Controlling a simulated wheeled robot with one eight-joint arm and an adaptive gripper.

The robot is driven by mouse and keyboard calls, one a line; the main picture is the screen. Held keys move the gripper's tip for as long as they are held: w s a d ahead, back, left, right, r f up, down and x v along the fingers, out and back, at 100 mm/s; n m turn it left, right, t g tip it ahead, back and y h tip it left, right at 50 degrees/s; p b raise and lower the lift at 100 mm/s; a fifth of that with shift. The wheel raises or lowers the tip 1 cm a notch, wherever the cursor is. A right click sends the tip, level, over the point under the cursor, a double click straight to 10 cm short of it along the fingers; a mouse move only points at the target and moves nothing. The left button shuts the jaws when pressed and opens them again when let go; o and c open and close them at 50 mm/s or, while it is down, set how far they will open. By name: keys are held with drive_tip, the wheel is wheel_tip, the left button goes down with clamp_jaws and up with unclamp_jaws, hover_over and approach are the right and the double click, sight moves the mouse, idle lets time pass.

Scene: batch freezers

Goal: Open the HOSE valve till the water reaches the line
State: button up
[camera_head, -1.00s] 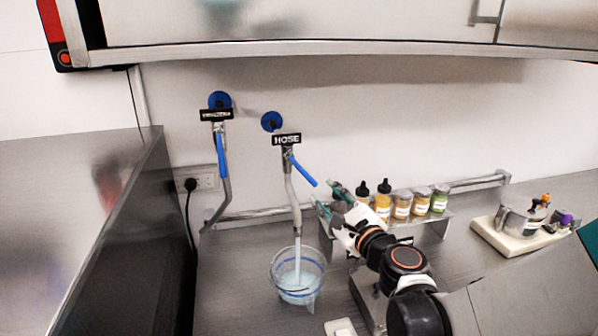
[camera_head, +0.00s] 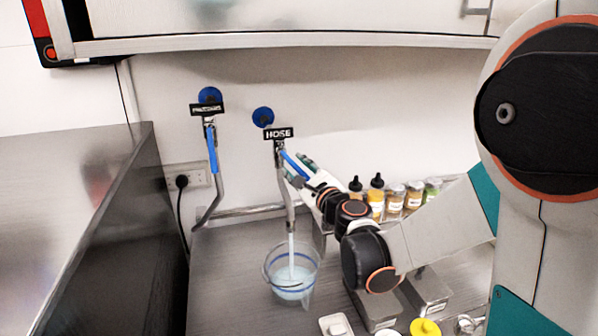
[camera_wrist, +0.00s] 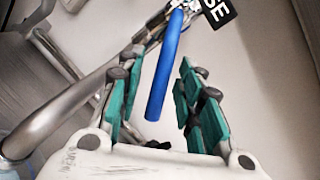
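The HOSE valve has a black label (camera_head: 278,133) and a blue lever (camera_head: 293,164) slanting down to the right. In the wrist view the blue lever (camera_wrist: 165,70) lies between my gripper's green fingers. My gripper (camera_head: 299,170) is open around the lever, with gaps visible on both sides. A grey hose pipe (camera_head: 287,198) runs down from the valve, and a water stream (camera_head: 291,245) falls from it into a clear container (camera_head: 313,262). Pale water (camera_head: 292,288) lies in its lower part, below a blue line (camera_head: 273,268) on the container.
A second valve with a blue lever (camera_head: 212,150) hangs to the left; its lever points down. Several labelled bottles (camera_head: 395,196) stand on a shelf right of my gripper. Metal containers (camera_head: 427,292) and a yellow-lidded one (camera_head: 425,327) are in front. A steel cabinet (camera_head: 95,225) borders the left.

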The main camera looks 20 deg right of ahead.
clamp_jaws()
drive_tip(key=shift+d+r, duration=0.1)
drive_tip(key=n, duration=0.1)
drive_tip(key=d+r+n+p, duration=0.1)
drive_tip(key=n, duration=0.1)
drive_tip(key=r+n+p, duration=0.1)
drive_tip(key=shift+d+g, duration=0.25)
drive_tip(key=shift+g, duration=0.15)
drive_tip(key=n, duration=0.1)
drive_tip(key=r+n+p, duration=0.1)
drive_tip(key=shift+d+r+n+h, duration=0.2)
drive_tip(key=shift+d+n+h, duration=0.05)
drive_tip(key=shift+n+h, duration=0.05)
drive_tip(key=shift+d+r+n+g+h+p, duration=0.1)
drive_tip(key=shift+r+n+g+h+p, duration=0.2)
drive_tip(key=shift+n, duration=0.4)
drive_tip(key=shift+r+n+g+p, duration=0.1)
drive_tip(key=shift+r+n+p, duration=0.3)
drive_tip(key=shift+n, duration=0.3)
drive_tip(key=shift+r, duration=0.1)
unclamp_jaws()
